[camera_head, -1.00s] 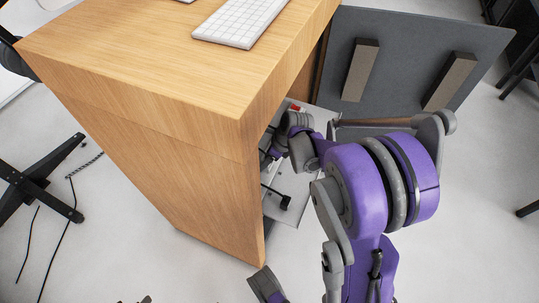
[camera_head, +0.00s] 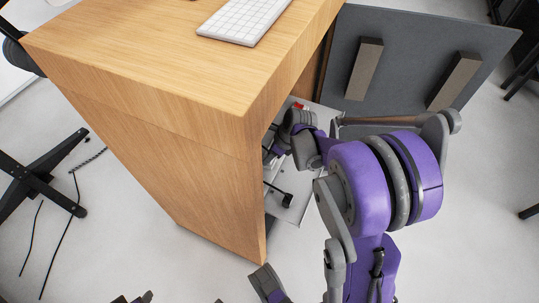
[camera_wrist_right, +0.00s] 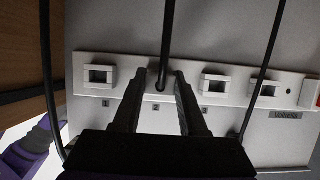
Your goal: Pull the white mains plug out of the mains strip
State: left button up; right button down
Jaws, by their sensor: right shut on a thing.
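In the right wrist view, the white mains strip (camera_wrist_right: 262,85) runs across a pale panel, with several socket places and small number labels. My right gripper (camera_wrist_right: 160,79) is shut on the plug, one dark finger on each side. The fingers hide much of the plug, and I cannot tell how deep it sits. In the head view, the desk side hides the right fingertips. My left gripper is not clearly in view.
The wooden desk (camera_head: 180,130) stands close left of my right arm, with a keyboard (camera_head: 243,18) on top. A grey panel (camera_head: 410,70) stands behind the arm. Other black cables (camera_wrist_right: 262,65) cross near the strip. A red switch (camera_wrist_right: 317,98) is at its right end.

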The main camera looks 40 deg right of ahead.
jog(key=shift+r+p, duration=1.3)
jog(key=shift+r, duration=0.8)
